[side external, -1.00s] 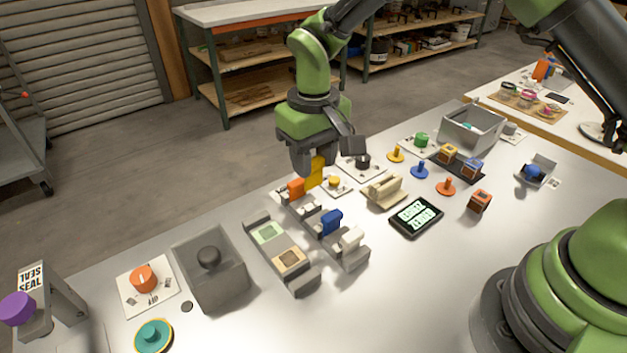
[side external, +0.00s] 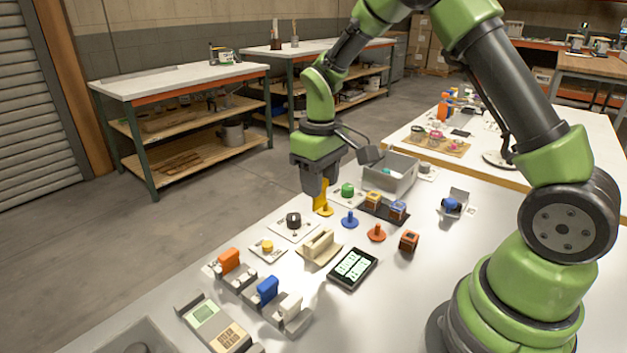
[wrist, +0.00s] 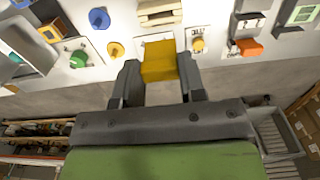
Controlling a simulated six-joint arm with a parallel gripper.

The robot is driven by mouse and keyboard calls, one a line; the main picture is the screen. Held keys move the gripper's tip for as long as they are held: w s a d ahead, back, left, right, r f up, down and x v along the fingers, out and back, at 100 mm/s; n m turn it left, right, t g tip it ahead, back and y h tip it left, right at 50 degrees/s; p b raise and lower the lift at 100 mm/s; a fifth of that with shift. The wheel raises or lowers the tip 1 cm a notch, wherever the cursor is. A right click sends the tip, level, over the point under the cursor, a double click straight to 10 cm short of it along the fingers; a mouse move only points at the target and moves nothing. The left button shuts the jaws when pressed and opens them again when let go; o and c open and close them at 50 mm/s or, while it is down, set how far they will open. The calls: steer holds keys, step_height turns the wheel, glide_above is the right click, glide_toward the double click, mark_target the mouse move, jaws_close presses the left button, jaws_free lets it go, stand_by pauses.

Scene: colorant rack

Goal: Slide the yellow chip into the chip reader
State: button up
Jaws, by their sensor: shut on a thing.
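My gripper (side external: 318,190) is shut on the yellow chip (side external: 321,202), which hangs below the fingers near the far edge of the table. In the wrist view the yellow chip (wrist: 160,62) sits between the two fingers (wrist: 160,82), clear of the surface. A grey device with a green screen and a tan keypad (side external: 215,325), which looks like the chip reader, lies at the lower left, well away from the gripper. Its slot cannot be made out.
A row of holders (side external: 240,283) carries an orange chip (side external: 229,260), a blue chip (side external: 267,289) and a white chip (side external: 290,305). A cream slotted block (side external: 319,248), a black tablet (side external: 352,268), coloured pegs and a grey bin (side external: 393,180) stand on the table.

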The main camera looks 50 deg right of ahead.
mark_target(320, 206)
steer(key=shift+f, duration=0.1)
steer(key=shift+f, duration=2.8)
steer(key=shift+f, duration=2.05)
steer(key=o, duration=1)
